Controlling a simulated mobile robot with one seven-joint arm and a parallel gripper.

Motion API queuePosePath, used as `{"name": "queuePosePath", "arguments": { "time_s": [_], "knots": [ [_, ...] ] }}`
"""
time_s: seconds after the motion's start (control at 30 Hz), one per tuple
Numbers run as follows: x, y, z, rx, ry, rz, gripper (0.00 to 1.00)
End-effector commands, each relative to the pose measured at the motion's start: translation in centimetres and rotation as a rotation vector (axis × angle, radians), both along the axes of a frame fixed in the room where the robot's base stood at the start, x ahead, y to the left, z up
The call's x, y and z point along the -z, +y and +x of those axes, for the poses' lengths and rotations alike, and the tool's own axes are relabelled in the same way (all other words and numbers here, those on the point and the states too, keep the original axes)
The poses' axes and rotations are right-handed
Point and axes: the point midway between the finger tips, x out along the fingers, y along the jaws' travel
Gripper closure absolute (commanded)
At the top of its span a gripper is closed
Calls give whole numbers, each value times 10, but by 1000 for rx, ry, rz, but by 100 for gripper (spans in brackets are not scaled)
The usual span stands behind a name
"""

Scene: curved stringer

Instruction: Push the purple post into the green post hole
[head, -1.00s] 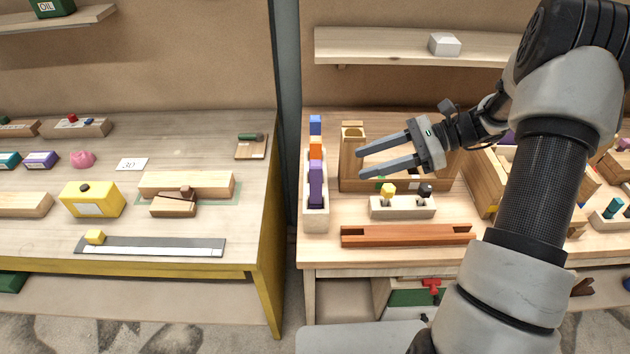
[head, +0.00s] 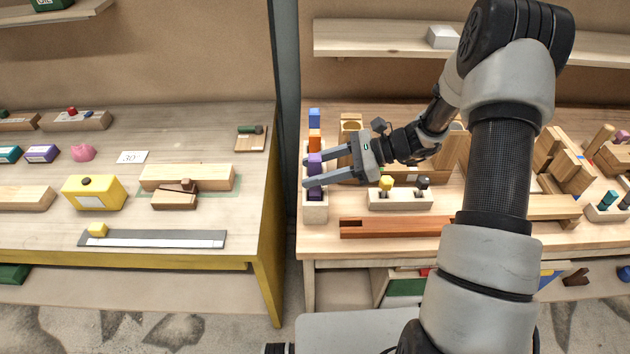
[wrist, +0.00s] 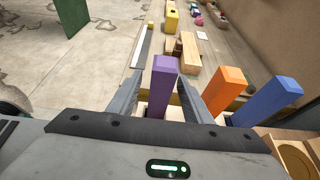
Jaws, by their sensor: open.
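The purple post (head: 315,164) stands upright in a pale wooden rack (head: 315,214), in front of an orange post (head: 314,137) and a blue post (head: 314,118). My gripper (head: 307,172) is open, with its fingers reaching left on either side of the purple post. In the wrist view the purple post (wrist: 163,85) rises between the two open fingers; the orange post (wrist: 224,90) and blue post (wrist: 270,100) stand to the right. Contact cannot be told. I cannot make out the green post hole; my gripper and arm cover part of the bench.
A small block with yellow and black knobs (head: 400,200) and a reddish-brown grooved bar (head: 395,228) lie right of the rack. A wooden piece with a round hole (head: 350,122) stands behind my gripper. A gap separates this bench from the left table (head: 250,190).

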Motion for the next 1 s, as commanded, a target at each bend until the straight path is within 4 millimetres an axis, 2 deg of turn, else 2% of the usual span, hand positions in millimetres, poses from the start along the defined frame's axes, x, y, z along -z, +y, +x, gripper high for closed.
{"name": "queuePosePath", "arguments": {
  "time_s": [0.23,0.47,0.77,1.0],
  "knots": [
    [14,34,1,-3,2,2,55],
    [16,37,2,-1,1,0,55],
    [16,37,2,-1,0,0,100],
    [14,37,2,-1,-1,1,100]
  ]
}}
